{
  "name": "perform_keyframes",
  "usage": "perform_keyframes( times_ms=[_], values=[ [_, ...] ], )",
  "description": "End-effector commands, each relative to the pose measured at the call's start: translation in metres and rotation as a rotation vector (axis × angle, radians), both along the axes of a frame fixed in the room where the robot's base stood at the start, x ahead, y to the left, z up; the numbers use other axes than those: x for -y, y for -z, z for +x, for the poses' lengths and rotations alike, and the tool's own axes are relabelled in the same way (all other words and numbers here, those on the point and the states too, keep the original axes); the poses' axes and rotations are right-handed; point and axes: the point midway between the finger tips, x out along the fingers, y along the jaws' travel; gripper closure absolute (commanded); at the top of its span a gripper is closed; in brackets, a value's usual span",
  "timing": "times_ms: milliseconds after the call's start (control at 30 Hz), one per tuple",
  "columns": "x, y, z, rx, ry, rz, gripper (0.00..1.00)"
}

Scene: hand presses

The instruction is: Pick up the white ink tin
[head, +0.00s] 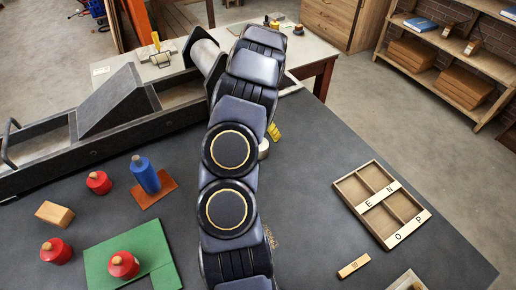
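A pale, off-white round thing (264,148) shows at the right edge of my arm, near the middle of the head view. It looks like the white ink tin, but my arm hides most of it and I cannot be sure. A small yellow piece with dark marks (274,132) shows just beyond it; I cannot tell what it belongs to. My arm runs up the middle of the view. My gripper's fingers do not show, so their distance from the tin and what they hold cannot be seen.
Several red tins (99,182), a blue bottle (146,175) on a brown plate, a wooden block (54,214) and a green mat (157,256) are at left. A grey press (125,103) stands behind. A lettered tray (348,188) is at right. Bare dark tabletop lies between arm and tray.

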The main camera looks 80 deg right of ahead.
Motion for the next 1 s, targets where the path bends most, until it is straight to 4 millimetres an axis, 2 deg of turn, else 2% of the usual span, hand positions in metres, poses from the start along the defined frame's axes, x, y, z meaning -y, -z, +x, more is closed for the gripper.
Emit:
perform_keyframes(
  times_ms=[367, 600, 867, 967, 1000],
  values=[
    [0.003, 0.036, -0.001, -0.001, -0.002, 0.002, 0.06],
    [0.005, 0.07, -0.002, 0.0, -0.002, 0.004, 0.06],
    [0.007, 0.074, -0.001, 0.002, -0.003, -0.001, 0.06],
    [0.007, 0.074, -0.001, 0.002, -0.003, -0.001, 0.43],
    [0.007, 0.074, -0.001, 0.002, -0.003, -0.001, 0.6]
  ],
)
